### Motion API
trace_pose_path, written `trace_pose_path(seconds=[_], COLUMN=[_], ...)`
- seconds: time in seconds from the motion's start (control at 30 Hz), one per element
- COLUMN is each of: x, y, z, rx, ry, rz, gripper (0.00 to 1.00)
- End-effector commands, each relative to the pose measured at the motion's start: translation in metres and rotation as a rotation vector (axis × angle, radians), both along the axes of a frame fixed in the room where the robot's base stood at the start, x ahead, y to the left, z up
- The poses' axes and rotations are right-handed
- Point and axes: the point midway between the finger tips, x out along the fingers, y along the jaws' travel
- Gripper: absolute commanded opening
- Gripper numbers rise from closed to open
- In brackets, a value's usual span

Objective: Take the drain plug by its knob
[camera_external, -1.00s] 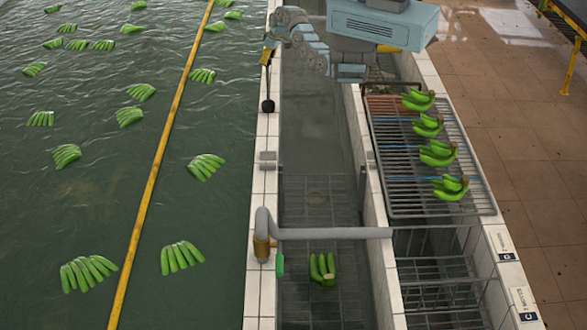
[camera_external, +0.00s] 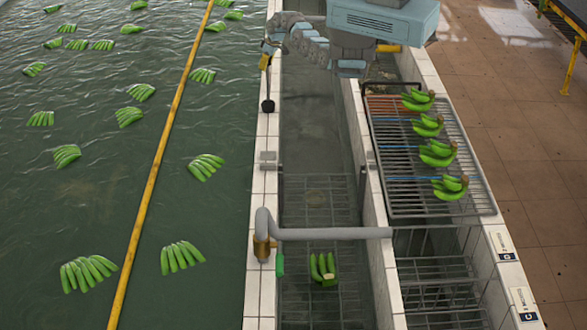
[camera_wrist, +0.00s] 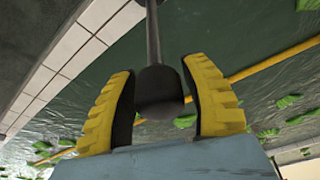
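The drain plug is a dark thin stem with dark ends. Its lower end (camera_external: 267,105) shows in the external view at the tank's tiled wall, below my gripper. In the wrist view its rounded dark knob (camera_wrist: 159,92) sits between my two yellow fingers, with the stem running up out of the frame. My gripper (camera_wrist: 158,70) straddles the knob, with its fingers spread and narrow gaps at the sides; contact is not clear. In the external view my gripper (camera_external: 265,62) is small, and the knob there is hard to make out.
A water tank (camera_external: 110,205) with floating green bananas lies left of the tiled wall (camera_external: 258,195). A grey pipe (camera_external: 330,233) crosses the channel (camera_external: 308,130) farther down. A metal rack (camera_external: 400,165) with several banana bunches stands right of the channel.

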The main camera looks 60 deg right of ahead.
Motion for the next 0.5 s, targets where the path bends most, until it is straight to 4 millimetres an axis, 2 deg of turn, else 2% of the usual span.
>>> trace_pose_path(seconds=[0.03, 0.13, 0.5], x=[0.0000, 0.0001, 0.0007], y=[0.0000, -0.0001, -0.0003], z=[0.0000, 0.0001, 0.0017], rx=[0.000, 0.000, -0.002], ry=[0.000, 0.000, -0.002], rz=[0.000, 0.000, 0.000], gripper=[0.29, 0.00, 0.00])
